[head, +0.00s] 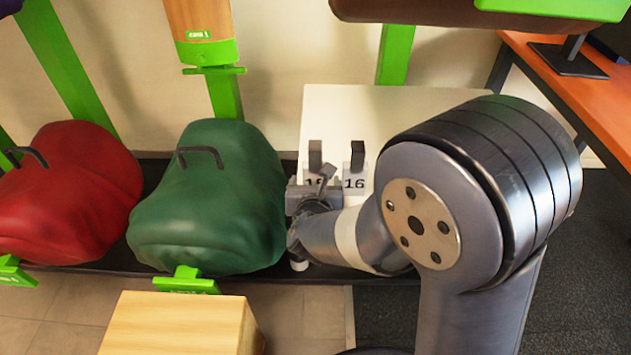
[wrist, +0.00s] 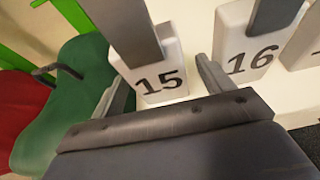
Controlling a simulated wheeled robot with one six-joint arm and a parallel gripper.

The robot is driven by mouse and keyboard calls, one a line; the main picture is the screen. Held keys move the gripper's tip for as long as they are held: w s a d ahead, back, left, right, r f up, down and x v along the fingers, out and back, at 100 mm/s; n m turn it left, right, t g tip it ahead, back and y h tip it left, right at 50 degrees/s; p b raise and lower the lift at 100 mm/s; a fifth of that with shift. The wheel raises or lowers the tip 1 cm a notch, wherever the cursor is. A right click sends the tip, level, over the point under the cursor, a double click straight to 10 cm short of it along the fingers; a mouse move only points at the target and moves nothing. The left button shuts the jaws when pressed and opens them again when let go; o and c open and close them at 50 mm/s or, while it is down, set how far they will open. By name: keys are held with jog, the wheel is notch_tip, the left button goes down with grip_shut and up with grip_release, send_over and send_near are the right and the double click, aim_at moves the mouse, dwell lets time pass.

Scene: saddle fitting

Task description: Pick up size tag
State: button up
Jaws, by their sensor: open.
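A white size tag marked 15 (wrist: 160,78) stands upright on the white table, with a dark grey upright handle (wrist: 126,28). In the head view the 15 tag (head: 314,181) is partly hidden by my gripper (head: 318,190). In the wrist view my gripper (wrist: 160,92) is open, with one finger on each side of the 15 tag's lower part. I cannot tell whether the fingers touch it. A second tag marked 16 (wrist: 245,50) stands just to the right, close to the right finger. It also shows in the head view (head: 354,182).
Part of a third tag (wrist: 303,50) shows at the wrist view's right edge. The white table (head: 330,110) has free room behind the tags. A green saddle (head: 210,205) and a red saddle (head: 70,190) are left. A wooden block (head: 175,325) stands in front.

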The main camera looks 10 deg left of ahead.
aim_at(315, 178)
jog(key=shift+x, duration=1.5)
jog(key=shift+c, duration=0.2)
jog(key=c, duration=1)
